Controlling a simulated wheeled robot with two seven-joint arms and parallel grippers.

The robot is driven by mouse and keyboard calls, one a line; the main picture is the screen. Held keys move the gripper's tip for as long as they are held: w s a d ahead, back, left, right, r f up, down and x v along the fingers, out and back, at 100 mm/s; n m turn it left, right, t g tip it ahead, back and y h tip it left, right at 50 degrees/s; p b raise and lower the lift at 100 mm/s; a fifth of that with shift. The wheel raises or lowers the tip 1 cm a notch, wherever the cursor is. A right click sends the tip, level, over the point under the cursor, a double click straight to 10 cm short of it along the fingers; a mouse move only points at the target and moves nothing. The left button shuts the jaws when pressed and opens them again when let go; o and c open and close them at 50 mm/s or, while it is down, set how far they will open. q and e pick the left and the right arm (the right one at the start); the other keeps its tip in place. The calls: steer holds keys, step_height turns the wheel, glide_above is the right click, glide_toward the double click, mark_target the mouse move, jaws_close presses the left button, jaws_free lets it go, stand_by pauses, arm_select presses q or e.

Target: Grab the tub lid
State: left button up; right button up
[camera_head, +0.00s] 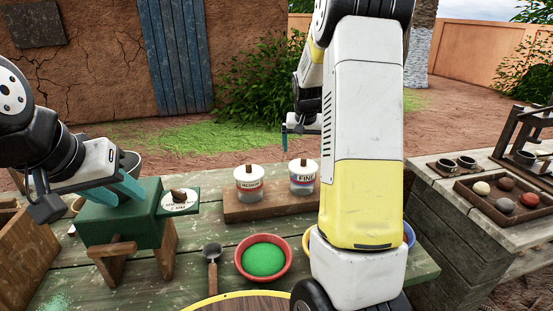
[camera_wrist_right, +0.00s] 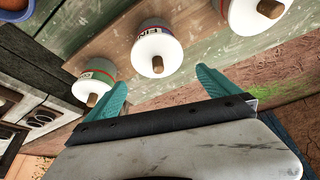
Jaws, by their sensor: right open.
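In the head view, two white tubs with white lids and brown knobs stand on a wooden board: a MEDIUM tub (camera_head: 249,189) with its lid (camera_head: 243,173), and a FINE tub (camera_head: 303,182) with its lid (camera_head: 299,166). The right wrist view shows three lidded tubs; the FINE lid (camera_wrist_right: 166,62) is in the middle, with another lid (camera_wrist_right: 97,82) left and one (camera_wrist_right: 250,22) right. My right gripper (camera_wrist_right: 166,88) is open and empty, apart from the lids. My left gripper (camera_head: 124,186) is open, by a green box (camera_head: 112,226).
A red bowl of green powder (camera_head: 263,257) and a scoop (camera_head: 212,262) lie on the green table in front of the board (camera_head: 245,212). My right arm hides the table's right part. A side table holds a tray of coloured balls (camera_head: 512,211) and small cups.

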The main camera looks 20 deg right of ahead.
mark_target(304, 158)
steer(key=x, duration=0.7)
steer(key=shift+d+f, duration=0.1)
steer(key=shift+f, duration=0.05)
steer(key=shift+s, duration=0.1)
steer(key=shift+c, duration=0.2)
steer(key=c, duration=1)
